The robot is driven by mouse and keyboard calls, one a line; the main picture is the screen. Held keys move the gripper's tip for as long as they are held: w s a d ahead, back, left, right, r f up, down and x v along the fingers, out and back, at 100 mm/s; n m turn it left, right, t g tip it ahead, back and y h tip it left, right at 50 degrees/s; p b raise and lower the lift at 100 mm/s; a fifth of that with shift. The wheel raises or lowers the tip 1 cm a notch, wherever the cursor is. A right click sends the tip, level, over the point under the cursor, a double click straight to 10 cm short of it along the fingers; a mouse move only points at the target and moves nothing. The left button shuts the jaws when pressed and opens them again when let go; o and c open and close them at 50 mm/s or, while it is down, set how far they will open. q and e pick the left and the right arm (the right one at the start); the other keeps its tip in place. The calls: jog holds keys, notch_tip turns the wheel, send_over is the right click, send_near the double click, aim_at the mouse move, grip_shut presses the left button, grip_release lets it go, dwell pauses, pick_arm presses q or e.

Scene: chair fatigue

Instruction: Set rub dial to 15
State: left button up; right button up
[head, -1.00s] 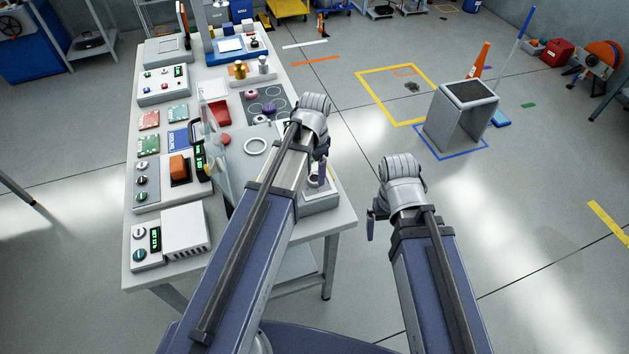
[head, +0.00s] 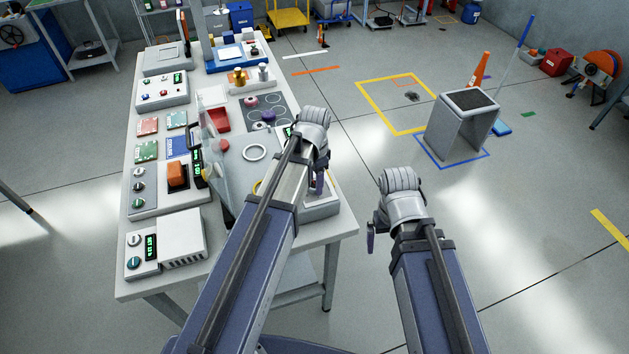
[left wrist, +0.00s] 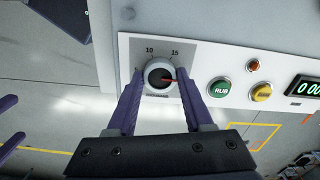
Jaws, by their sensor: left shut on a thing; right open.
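In the left wrist view the rub dial (left wrist: 160,74) is a round light knob with a dark face and a red pointer, on a grey plate marked 10 and 15. The pointer points to the right in that view, below the 15 mark. My left gripper (left wrist: 160,86) has its purple fingers on both sides of the dial and is shut on it. In the head view my left gripper (head: 318,183) is at the white device (head: 322,210) on the table's right side, and my arm hides the dial. My right gripper (head: 372,238) is open, off the table to the right.
Beside the dial are a green RUB button (left wrist: 219,87), a yellow button (left wrist: 261,92), a small red button (left wrist: 252,65) and a display (left wrist: 307,88). The table (head: 250,250) carries several other devices on its left. A grey stand (head: 455,130) is on the floor at right.

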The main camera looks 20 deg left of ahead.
pick_arm(q)
grip_shut()
jog(key=n, duration=0.5)
jog(key=shift+n, duration=0.4)
jog(key=n, duration=0.5)
jog(key=shift+n, duration=0.4)
jog(key=o, duration=0.8)
grip_release()
